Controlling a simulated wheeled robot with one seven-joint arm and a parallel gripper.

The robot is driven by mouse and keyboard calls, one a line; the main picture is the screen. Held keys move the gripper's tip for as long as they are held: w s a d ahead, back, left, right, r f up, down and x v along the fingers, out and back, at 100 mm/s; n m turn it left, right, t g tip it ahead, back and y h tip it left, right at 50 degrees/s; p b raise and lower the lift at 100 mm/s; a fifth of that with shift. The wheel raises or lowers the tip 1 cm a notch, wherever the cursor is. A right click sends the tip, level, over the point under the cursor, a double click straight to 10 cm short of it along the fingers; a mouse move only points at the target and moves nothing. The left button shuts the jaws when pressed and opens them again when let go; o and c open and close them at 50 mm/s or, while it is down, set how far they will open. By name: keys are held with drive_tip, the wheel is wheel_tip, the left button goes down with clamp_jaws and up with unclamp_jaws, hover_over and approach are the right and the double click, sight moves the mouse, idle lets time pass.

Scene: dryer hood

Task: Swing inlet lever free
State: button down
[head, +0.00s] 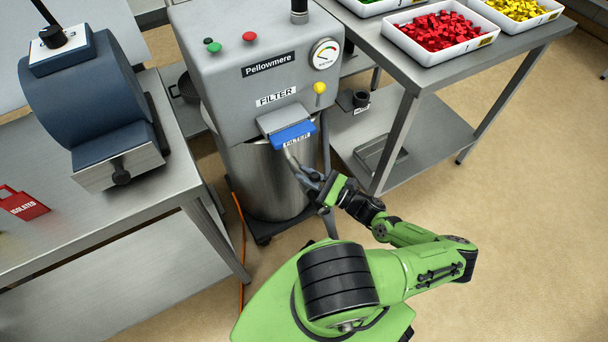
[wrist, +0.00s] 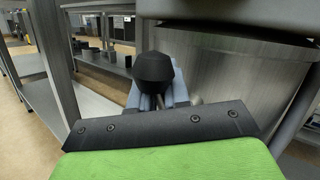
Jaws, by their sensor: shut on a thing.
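In the wrist view a black rounded knob (wrist: 153,70) stands between the fingers of my gripper (wrist: 152,100). I take it to be the grip of the inlet lever. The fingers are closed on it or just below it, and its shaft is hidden. In the head view my gripper (head: 302,172) is at the front of the grey Pellowmere hood unit (head: 225,75), just below the blue filter handle (head: 292,133). The knob cannot be made out there, and I cannot tell how far the lever is turned.
A steel drum (head: 255,180) stands under the hood, close behind my gripper. A yellow knob (head: 319,88) and a gauge (head: 325,54) are above. A steel table (head: 440,70) with trays is at right, another bench (head: 90,220) at left. An orange cable (head: 241,240) lies on the floor.

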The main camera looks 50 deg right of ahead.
drive_tip(key=shift+r, duration=0.3)
drive_tip(key=c, duration=1.1)
unclamp_jaws()
drive_tip(key=shift+s, duration=0.15)
drive_tip(key=shift+c, duration=0.2)
drive_tip(key=shift+o, duration=0.2)
drive_tip(key=shift+f, duration=0.15)
drive_tip(key=v, duration=1.5)
drive_tip(key=shift+s, duration=0.4)
drive_tip(key=shift+f, duration=0.1)
